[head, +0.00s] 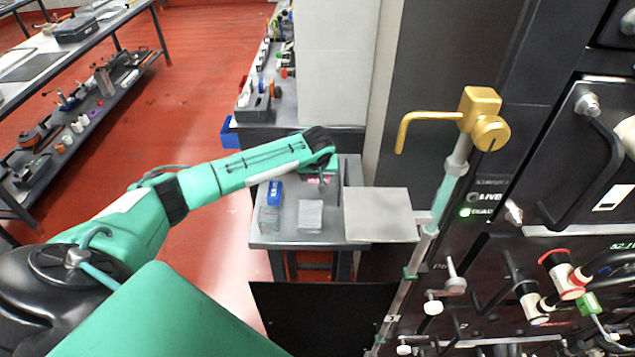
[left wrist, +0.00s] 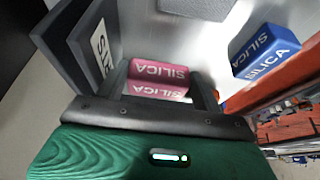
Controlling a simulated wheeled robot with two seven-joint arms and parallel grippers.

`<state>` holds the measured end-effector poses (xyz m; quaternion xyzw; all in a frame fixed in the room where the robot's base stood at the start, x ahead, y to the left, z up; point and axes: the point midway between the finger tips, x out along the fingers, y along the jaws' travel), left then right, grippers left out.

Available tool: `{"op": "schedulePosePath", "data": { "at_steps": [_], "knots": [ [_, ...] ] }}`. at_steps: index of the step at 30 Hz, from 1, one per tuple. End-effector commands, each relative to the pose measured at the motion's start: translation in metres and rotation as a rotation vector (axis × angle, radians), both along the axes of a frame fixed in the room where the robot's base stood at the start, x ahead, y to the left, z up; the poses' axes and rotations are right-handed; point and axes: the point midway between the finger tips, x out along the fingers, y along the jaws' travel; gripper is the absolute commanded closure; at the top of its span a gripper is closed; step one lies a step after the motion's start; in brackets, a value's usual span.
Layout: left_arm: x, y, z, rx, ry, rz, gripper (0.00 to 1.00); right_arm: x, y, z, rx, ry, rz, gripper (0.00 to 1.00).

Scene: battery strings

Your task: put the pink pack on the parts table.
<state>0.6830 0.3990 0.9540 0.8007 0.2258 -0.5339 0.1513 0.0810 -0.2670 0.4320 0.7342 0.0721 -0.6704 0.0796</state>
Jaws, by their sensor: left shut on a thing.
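The pink pack (left wrist: 158,78), lettered SILICA, shows in the left wrist view between the two fingers of my left gripper (left wrist: 165,92). My left gripper is shut on it. In the head view the left gripper (head: 322,178) is over the back part of the small grey parts table (head: 330,236). Only a sliver of pink (head: 318,179) shows there, mostly hidden by the gripper. I cannot tell whether the pack touches the table top. My right gripper is in neither view.
Dark upright plates (left wrist: 90,45) stand close beside the gripper. A light square panel (head: 382,215) adjoins the table's right side. A black equipment rack (head: 540,190) fills the right.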

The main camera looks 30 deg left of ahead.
Motion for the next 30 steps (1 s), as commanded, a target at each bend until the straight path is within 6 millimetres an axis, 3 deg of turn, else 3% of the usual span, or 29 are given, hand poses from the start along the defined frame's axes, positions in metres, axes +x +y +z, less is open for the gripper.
{"op": "schedulePosePath", "data": {
  "at_steps": [7, 18, 19, 20, 30],
  "knots": [
    [0.000, 0.000, -0.032, 0.000, 0.002, 0.000, 0.56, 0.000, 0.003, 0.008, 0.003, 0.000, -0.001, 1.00],
    [-0.001, 0.000, -0.037, -0.001, 0.001, 0.000, 0.56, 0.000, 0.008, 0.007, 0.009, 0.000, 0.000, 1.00],
    [0.000, 0.000, -0.037, -0.001, 0.001, 0.000, 0.29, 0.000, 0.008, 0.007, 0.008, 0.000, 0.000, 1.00],
    [0.000, 0.000, -0.036, 0.000, 0.001, -0.001, 0.23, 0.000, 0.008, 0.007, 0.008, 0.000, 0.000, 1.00],
    [0.000, 0.000, -0.033, 0.000, 0.000, -0.001, 0.23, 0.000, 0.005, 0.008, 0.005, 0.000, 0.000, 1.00]
  ]
}}
